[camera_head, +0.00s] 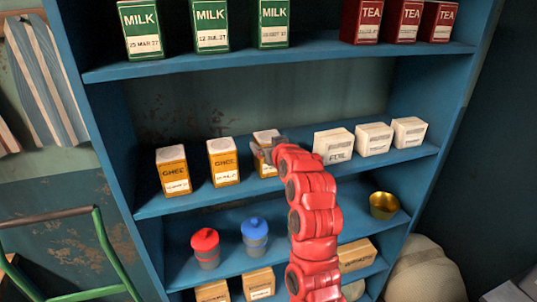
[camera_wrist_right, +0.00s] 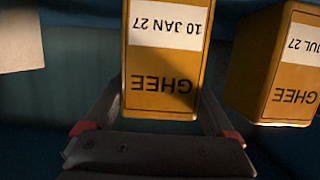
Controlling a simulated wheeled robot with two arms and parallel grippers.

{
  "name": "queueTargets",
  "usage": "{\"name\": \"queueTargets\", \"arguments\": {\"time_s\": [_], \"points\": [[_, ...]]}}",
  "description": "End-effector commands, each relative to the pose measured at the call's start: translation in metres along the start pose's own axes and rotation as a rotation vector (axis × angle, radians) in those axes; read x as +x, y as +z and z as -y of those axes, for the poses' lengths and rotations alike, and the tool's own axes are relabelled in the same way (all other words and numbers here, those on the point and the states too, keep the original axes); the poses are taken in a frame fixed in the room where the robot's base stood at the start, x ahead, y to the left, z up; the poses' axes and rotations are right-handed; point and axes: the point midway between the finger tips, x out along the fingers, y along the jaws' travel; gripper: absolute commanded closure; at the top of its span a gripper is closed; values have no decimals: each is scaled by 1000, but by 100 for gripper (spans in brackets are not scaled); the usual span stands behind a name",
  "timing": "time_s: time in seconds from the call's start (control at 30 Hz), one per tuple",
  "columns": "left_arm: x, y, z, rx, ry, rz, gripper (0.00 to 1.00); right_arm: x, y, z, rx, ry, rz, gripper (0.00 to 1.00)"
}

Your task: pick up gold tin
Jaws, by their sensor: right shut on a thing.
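Several gold ghee tins stand in a row on the middle shelf in the head view: a left one (camera_head: 172,172), a middle one (camera_head: 223,163) and a right one (camera_head: 267,139). My right gripper (camera_head: 262,153) reaches in from below and is shut on the right tin. In the right wrist view this tin (camera_wrist_right: 165,60) appears upside down, labelled GHEE 10 JAN 27, between the two fingers. A neighbouring ghee tin (camera_wrist_right: 280,65) stands beside it, apart from the fingers. The held tin appears upright, level with its row; whether its base touches the shelf is partly hidden by my arm.
White boxes (camera_head: 334,145) stand right of the held tin. Green milk cartons (camera_head: 211,25) and red tea boxes (camera_head: 403,20) are on the shelf above. Below are a red-lidded jar (camera_head: 206,247), a blue-lidded jar (camera_head: 255,235) and a gold bowl (camera_head: 383,205).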

Motion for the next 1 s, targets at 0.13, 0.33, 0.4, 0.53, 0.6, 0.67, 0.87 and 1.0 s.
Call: {"name": "queueTargets", "arguments": {"time_s": [0.13,0.33,0.4,0.53,0.6,0.67,0.87,1.0], "points": [[0,0,0,0,0,0,50,1,5,0,-1,-1,11,100],[-1,0,0,0,0,0,50,2,6,0,-1,-1,14,100],[-2,0,0,0,0,0,50,2,5,0,-1,-1,14,100],[-8,1,0,0,0,0,50,0,0,0,-2,-1,13,100],[-12,2,-1,0,0,0,50,-1,-4,0,-2,-1,13,100],[-16,3,-1,0,0,0,50,-3,-9,0,-2,-1,11,100],[-32,5,-2,0,0,0,50,-14,-27,4,-2,-3,5,100],[-43,7,-2,0,0,0,50,-38,-22,12,0,-2,0,100]]}}
